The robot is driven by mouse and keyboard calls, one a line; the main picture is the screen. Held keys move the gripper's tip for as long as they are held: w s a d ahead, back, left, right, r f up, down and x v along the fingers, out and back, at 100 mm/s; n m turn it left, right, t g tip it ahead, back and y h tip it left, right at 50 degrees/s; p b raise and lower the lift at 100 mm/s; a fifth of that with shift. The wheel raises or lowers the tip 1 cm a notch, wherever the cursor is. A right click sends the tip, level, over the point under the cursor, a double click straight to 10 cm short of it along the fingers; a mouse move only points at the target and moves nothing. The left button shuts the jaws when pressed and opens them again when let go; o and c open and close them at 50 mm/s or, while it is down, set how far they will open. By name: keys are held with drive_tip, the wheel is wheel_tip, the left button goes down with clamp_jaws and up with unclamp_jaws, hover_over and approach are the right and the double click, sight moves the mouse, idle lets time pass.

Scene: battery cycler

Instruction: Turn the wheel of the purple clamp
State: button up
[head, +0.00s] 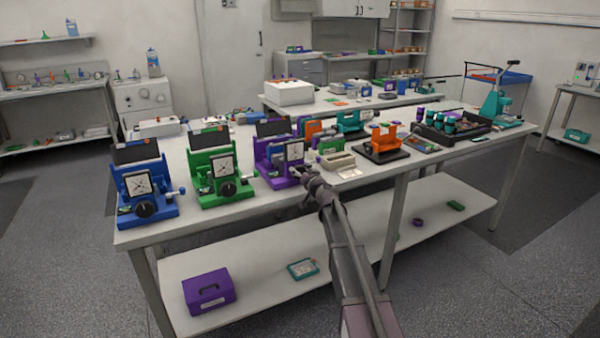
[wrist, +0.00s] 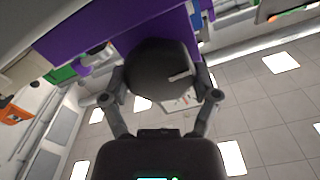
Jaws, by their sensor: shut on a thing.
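The purple clamp (head: 267,155) stands near the front edge of the bench, third in a row after a blue and a green one, with a white dial on its front. My gripper (head: 305,173) reaches its lower front from the right. In the wrist view the clamp's purple body (wrist: 110,32) fills the top. The clamp's dark round wheel (wrist: 160,68), with a pale mark on its face, sits between the two fingers of my gripper (wrist: 162,82), which are shut on it. In the head view my gripper hides the wheel.
The green clamp (head: 216,168) stands close on the left, and the blue clamp (head: 144,188) beyond it. A beige open box (head: 337,162) and an orange device on a black base (head: 382,145) stand to the right. The floor in front of the bench is clear.

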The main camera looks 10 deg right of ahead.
drive_tip(key=o, duration=1)
drive_tip(key=shift+w, duration=0.1)
drive_tip(key=shift+s, duration=0.2)
drive_tip(key=v, duration=1.1)
drive_tip(key=shift+s+d, duration=0.15)
drive_tip(key=shift+s, duration=0.2)
